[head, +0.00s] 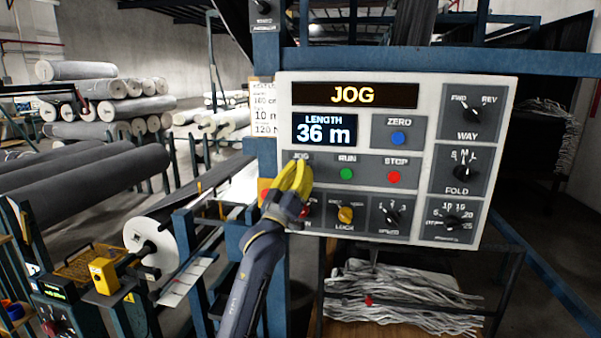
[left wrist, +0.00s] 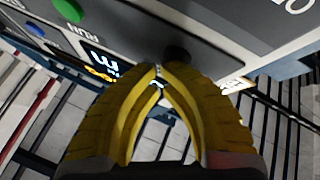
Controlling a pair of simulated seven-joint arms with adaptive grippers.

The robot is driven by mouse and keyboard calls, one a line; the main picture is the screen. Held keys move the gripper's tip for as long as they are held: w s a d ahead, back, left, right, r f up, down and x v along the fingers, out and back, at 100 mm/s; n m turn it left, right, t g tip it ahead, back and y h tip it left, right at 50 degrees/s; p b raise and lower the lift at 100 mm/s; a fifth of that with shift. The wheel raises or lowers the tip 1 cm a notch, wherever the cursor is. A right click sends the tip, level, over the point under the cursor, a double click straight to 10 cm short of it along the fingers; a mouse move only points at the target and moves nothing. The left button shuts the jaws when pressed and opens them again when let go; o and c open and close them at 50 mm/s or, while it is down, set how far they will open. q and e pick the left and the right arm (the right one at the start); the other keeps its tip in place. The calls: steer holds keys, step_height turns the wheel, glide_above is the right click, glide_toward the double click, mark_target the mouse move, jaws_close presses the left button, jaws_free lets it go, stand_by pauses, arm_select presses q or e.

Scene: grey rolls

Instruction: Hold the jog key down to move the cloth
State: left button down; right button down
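The control panel (head: 428,95) fills the right half of the head view. Its top display (head: 352,95) reads JOG and its length display (head: 325,131) reads 36 m. My left gripper (head: 299,164) has yellow fingers, brought together at the JOG label. The fingers cover the jog key in the head view. In the left wrist view the shut fingertips (left wrist: 158,72) are at the dark round jog key (left wrist: 178,54); I cannot tell how far it is pressed. No cloth shows between the fingers. My right gripper is out of view.
Beside the jog key are the green RUN button (head: 346,174) and red STOP button (head: 394,177). The blue ZERO button (head: 397,138) is above. Knobs line the bottom and right. Grey rolls (head: 85,188) lie at left; folded cloth (head: 400,300) lies below.

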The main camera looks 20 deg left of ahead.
arm_select(q)
steer(key=shift+s, duration=0.2)
stand_by(0.7)
steer(key=shift+s, duration=0.65)
steer(key=shift+s+d, duration=0.15)
steer(key=shift+s, duration=1.1)
steer(key=shift+s+d, duration=0.1)
steer(key=shift+s, duration=1.15)
